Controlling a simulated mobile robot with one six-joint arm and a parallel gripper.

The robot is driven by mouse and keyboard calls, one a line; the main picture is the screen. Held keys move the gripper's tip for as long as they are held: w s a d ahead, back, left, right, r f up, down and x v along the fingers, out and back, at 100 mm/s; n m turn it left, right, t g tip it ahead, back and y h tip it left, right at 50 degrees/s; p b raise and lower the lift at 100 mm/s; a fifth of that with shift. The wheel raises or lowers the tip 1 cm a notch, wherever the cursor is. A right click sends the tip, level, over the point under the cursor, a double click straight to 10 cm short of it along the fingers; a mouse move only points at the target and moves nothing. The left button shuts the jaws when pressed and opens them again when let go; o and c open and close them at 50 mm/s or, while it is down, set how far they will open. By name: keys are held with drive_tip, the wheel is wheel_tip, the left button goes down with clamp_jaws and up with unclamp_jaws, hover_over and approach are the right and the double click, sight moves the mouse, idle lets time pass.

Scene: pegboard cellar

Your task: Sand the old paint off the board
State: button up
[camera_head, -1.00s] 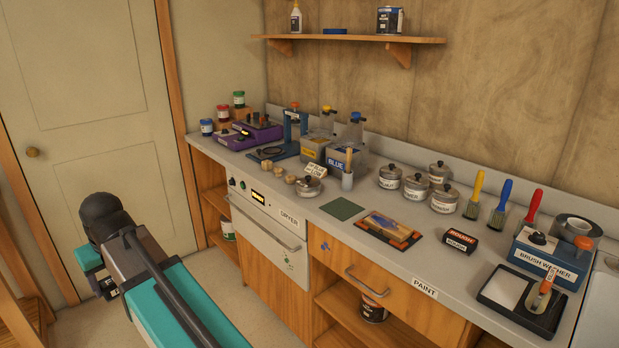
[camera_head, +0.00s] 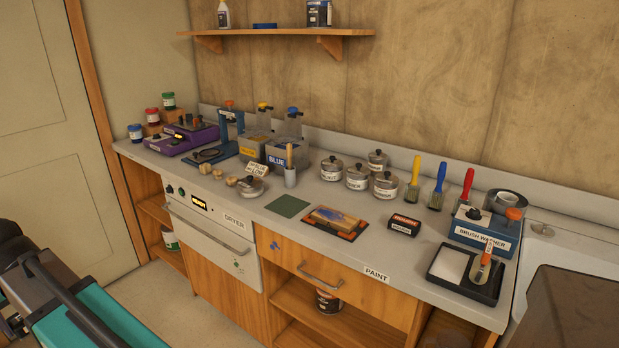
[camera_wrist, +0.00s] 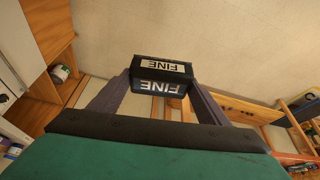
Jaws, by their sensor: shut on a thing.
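The board (camera_head: 338,217) lies on a dark mat with orange corners on the counter. Its top shows bare wood and a patch of blue paint. My gripper (camera_wrist: 158,85) is shut on a black block labelled FINE (camera_wrist: 163,68), seen upside down between the fingers in the wrist view. A second block, labelled ROUGH (camera_head: 404,224), sits on the counter just right of the board. In the head view only my arm shows at the lower left, away from the counter; the gripper's fingers are not visible there.
A green square (camera_head: 287,206) lies left of the board. Labelled lidded pots (camera_head: 357,177) and upright brushes (camera_head: 439,186) stand behind. The brush washer (camera_head: 483,236) and black tray (camera_head: 448,266) are to the right. Purple and blue machines stand left. The floor before the counter looks clear.

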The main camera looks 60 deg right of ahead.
drive_tip(key=s+d+r+m+g+h+p, duration=0.1)
drive_tip(key=s+d+r+m+p, duration=0.2)
drive_tip(key=d, duration=1)
drive_tip(key=s+d+r+m+h+p, duration=0.1)
drive_tip(key=s+d+m+p, duration=0.3)
drive_tip(key=d, duration=1)
drive_tip(key=s+d+r+m+g+h+p, duration=0.15)
drive_tip(key=d+m+p, duration=0.3)
drive_tip(key=d, duration=0.85)
drive_tip(key=s+d+r+m+g+p, duration=0.1)
drive_tip(key=s+d+m+p, duration=0.4)
drive_tip(key=s+d, duration=0.8)
drive_tip(key=s+d+r+m+g+p, duration=0.2)
drive_tip(key=s+d+m+p, duration=0.3)
drive_tip(key=s+d, duration=0.9)
drive_tip(key=shift+s+r+h+p, duration=0.35)
drive_tip(key=shift+s+r+h, duration=0.1)
drive_tip(key=shift+s+r, duration=0.25)
drive_tip(key=shift+f, duration=0.15)
